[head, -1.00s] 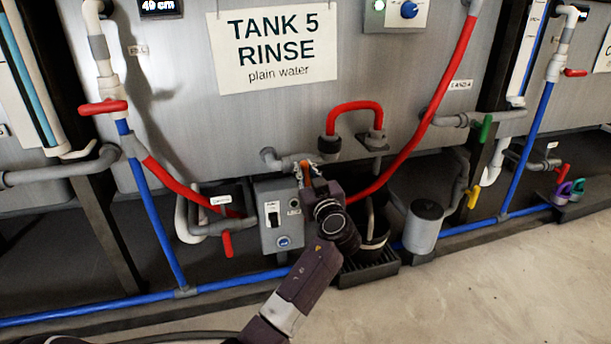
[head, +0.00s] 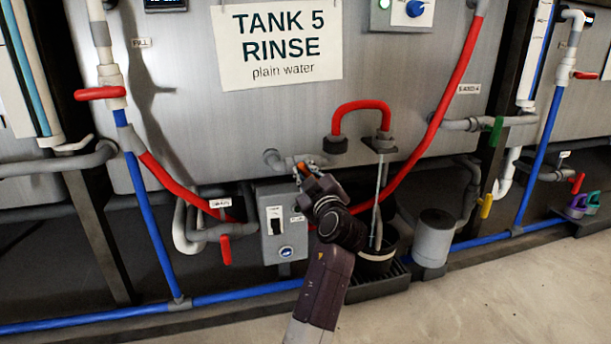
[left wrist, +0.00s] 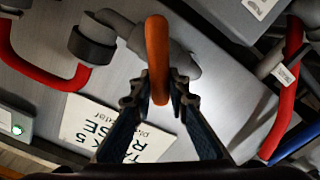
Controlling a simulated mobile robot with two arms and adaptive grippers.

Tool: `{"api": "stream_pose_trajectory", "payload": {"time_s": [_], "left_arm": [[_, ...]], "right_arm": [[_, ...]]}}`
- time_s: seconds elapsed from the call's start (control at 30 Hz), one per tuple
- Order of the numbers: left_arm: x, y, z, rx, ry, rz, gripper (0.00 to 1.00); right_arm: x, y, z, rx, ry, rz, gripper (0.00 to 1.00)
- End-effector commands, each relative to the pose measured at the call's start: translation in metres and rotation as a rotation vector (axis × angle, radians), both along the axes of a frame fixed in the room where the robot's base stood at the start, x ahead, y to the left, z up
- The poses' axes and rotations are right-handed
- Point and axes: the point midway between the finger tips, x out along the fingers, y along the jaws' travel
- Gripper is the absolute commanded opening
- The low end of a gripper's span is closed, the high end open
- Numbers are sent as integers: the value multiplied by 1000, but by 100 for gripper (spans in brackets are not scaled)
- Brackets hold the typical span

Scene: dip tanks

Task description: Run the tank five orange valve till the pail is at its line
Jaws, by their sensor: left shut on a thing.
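The orange valve handle (head: 304,169) sits on the grey pipe low on tank five, under the TANK 5 RINSE sign (head: 281,45). My left gripper (head: 309,178) is shut on it. In the left wrist view the orange handle (left wrist: 157,55) stands between the two fingers (left wrist: 158,98). The dark pail (head: 392,243) stands on a black grate, partly hidden behind my left arm. A thin pale stream (head: 379,185) runs from the outlet below the red hose loop into the pail. A light band shows on the pail; the water level inside cannot be made out. My right gripper is not in view.
A grey switch box (head: 280,222) is just left of my gripper. A grey cylinder (head: 434,238) stands right of the pail. Red-handled valves (head: 101,93) and blue pipes are at the left. Open floor (head: 500,290) lies in front.

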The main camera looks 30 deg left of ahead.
Motion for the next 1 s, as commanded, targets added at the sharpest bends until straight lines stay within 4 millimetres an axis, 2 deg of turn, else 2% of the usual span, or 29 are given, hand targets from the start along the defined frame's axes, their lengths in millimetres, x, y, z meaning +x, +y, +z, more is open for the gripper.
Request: {"api": "stream_pose_trajectory", "payload": {"time_s": [0.33, 0.37, 0.53, 0.83, 1.0], "left_arm": [[-1, 0, -1, -4, 1, 1, 0], [-1, 0, -1, -4, 1, 1, 16], [0, 0, -1, -2, 1, 1, 33], [0, 0, 2, -1, -2, 0, 33], [0, 0, 24, -1, -7, 0, 33]], "right_arm": [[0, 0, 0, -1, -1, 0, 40], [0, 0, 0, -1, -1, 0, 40], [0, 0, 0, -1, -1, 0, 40], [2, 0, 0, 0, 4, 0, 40], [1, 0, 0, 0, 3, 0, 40]]}}
